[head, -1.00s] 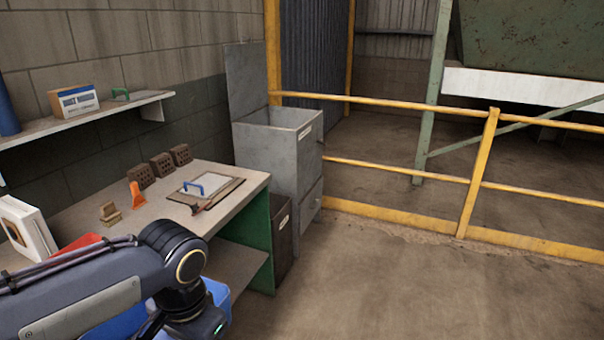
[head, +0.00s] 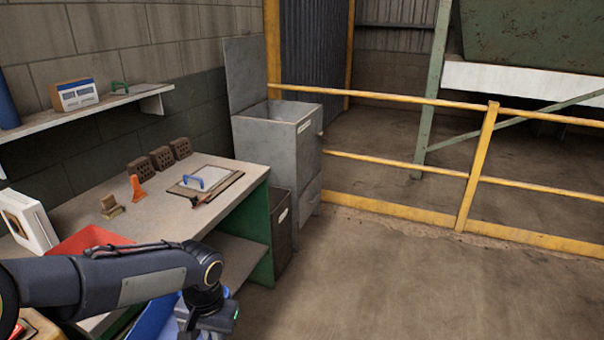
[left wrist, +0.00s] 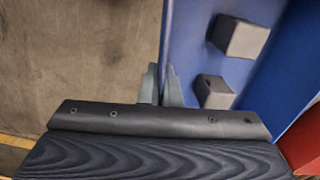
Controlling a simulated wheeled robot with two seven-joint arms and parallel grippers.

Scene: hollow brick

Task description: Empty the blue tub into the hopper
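The blue tub (head: 152,318) is at the lower left in the head view, mostly hidden behind my left arm. In the left wrist view the tub (left wrist: 190,45) holds at least two grey blocks (left wrist: 240,38). My left gripper (left wrist: 161,88) has one finger on each side of the tub's wall, close together, and looks shut on its rim. A grey metal bin (head: 272,150) with its lid raised and its top open, apparently the hopper, stands beyond the bench's far end. My right gripper is not in view.
A bench (head: 150,218) along the wall carries a red container (head: 88,240), dark bricks (head: 161,158) and a board with a blue-handled trowel (head: 206,180). A dark bin (head: 281,220) stands beside the bench. Yellow railings (head: 400,162) border clear floor (head: 390,285) on the right.

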